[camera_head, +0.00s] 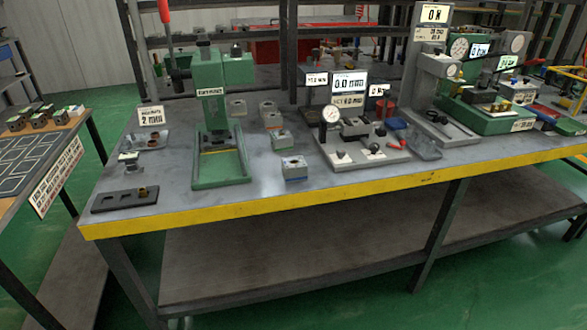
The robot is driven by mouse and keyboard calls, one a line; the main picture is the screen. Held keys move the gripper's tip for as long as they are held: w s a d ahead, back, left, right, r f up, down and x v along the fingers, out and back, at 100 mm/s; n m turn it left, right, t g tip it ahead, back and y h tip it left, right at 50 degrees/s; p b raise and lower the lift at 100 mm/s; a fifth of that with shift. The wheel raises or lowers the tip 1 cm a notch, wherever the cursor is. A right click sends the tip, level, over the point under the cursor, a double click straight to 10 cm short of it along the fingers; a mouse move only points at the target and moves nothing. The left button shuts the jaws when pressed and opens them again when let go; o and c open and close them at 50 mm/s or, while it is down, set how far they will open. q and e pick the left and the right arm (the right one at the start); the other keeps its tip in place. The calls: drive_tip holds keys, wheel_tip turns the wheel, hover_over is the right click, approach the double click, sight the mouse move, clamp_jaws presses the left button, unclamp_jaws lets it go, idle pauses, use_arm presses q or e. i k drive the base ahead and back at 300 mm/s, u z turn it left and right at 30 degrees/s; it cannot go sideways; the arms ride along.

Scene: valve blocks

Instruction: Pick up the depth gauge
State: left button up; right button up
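No gripper of mine shows in the head view. I cannot tell for sure which item is the depth gauge. A round white dial (331,114) stands on a pale fixture plate (372,157) at the middle of the bench, with black-knobbed parts beside it. A green press (218,140) stands left of the middle. Small parts lie near a sign (151,116) at the bench's left end, too small to make out.
The grey bench (240,195) has a yellow front edge. Small blocks (294,168) stand between press and fixture. A dark slotted plate (125,199) lies at the front left corner. A side table (30,160) with blocks is at far left. The front strip right of the press is mostly clear.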

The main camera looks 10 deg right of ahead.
sight(130, 160)
drive_tip(key=u, duration=2.25)
drive_tip(key=i, duration=2.4)
drive_tip(key=z, duration=2.4)
